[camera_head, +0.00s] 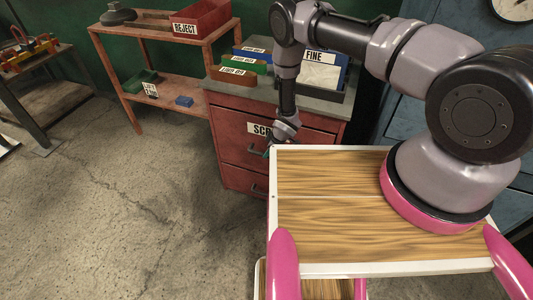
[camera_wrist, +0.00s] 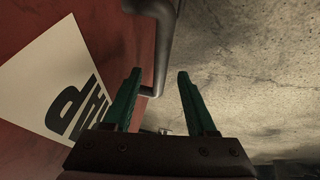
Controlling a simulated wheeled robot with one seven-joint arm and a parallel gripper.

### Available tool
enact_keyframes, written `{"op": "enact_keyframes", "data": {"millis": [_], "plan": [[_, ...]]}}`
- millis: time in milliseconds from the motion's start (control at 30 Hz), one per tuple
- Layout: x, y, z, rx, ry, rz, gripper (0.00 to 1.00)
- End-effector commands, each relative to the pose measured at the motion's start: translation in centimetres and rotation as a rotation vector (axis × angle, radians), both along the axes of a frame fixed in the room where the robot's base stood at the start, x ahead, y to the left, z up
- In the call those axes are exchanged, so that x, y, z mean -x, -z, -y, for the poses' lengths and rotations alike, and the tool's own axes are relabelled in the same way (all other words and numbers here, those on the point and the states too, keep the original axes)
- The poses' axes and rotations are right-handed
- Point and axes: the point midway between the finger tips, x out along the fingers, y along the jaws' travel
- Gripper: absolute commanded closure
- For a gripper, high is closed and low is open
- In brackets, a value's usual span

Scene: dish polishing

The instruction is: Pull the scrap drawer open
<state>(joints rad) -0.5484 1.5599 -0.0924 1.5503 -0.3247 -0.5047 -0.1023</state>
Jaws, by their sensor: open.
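The scrap drawer (camera_head: 235,142) is the top drawer of a red cabinet. It looks shut, its front flush with the cabinet. Its white label (camera_head: 260,128) is partly covered by my arm; part of the label (camera_wrist: 62,85) fills the left of the wrist view. My gripper (camera_wrist: 159,73) is open, with green fingers apart. The drawer's dark bar handle (camera_wrist: 163,45) shows between and just beyond the fingertips, nearer the left finger; I cannot tell whether they touch. In the head view my gripper (camera_head: 269,150) is small at the drawer front and the handle is mostly hidden.
A lower drawer with a handle (camera_head: 258,190) is beneath. Labelled bins (camera_head: 238,75) stand on the cabinet top. My wood-topped base is close to the cabinet's right front. A red-brown shelf (camera_head: 170,93) stands left. The floor (camera_head: 150,200) in front of the cabinet's left is clear.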

Motion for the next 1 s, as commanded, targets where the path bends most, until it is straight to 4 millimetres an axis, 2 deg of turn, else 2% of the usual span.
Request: {"op": "enact_keyframes", "data": {"millis": [33, 200, 567, 600, 733, 1000], "plan": [[-0.2, 0.9, -0.2, 0.001, 0.001, -0.001, 0.43], [-0.8, 2.5, -0.8, 0.000, 0.001, 0.000, 0.43], [-1.0, 3.0, -1.0, 0.000, 0.002, -0.001, 0.43], [-1.0, 3.0, -1.0, 0.000, 0.002, -0.001, 0.51], [-1.0, 3.0, -1.0, 0.000, 0.002, -0.001, 1.00], [-1.0, 3.0, -1.0, 0.000, 0.002, -0.001, 1.00]]}}
